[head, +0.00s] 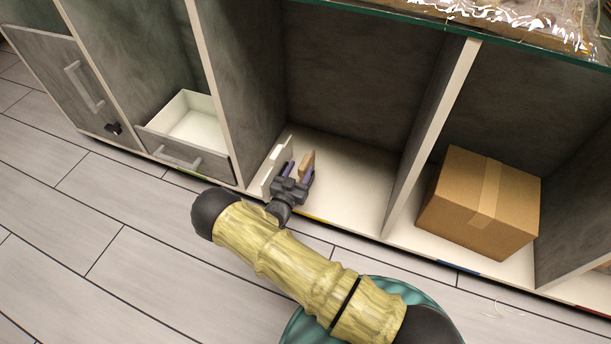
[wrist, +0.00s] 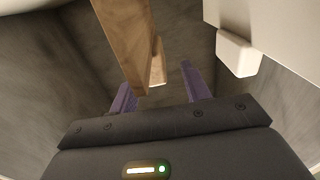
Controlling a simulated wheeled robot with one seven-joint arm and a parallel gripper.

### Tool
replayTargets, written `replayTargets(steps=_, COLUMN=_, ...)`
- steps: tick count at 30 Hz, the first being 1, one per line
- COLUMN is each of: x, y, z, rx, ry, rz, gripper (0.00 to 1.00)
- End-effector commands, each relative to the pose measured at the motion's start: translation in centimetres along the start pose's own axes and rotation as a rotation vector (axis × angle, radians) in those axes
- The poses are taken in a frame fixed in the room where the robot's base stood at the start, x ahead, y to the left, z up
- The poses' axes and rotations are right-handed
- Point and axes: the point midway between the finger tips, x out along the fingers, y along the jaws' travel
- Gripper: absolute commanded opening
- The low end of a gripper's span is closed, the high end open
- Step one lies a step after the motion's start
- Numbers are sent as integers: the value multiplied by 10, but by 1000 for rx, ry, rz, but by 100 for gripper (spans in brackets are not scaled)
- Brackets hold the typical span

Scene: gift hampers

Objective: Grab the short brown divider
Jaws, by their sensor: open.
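The short brown divider (head: 308,160) stands in the open cabinet bay, close to my gripper, which partly covers it in the head view. In the wrist view the wooden divider (wrist: 126,38) comes down from the top, and its lower part shows between the lines of the two purple fingers. My gripper (head: 297,171) reaches into the bay from the front with its fingers apart. In the wrist view my gripper (wrist: 160,90) is open, with a gap between the fingers. I cannot tell whether a finger touches the divider.
A white panel (head: 274,165) stands just left of my gripper; it shows at upper right in the wrist view (wrist: 275,30), with a white block on it. A cardboard box (head: 482,205) fills the bay to the right. An open drawer (head: 192,122) sits left. The bay floor (head: 355,195) right of my gripper is clear.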

Motion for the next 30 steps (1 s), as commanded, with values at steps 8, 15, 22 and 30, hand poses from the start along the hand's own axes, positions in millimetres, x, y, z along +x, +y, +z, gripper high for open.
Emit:
replayTargets(steps=8, x=34, y=4, z=3, rx=1, ry=0, rz=1, gripper=47)
replayTargets(steps=15, x=38, y=4, z=0, rx=0, ry=-1, rz=1, gripper=47)
replayTargets(steps=22, x=38, y=4, z=0, rx=0, ry=-1, rz=1, gripper=47)
replayTargets(steps=30, x=38, y=5, z=0, rx=0, ry=-1, rz=1, gripper=20)
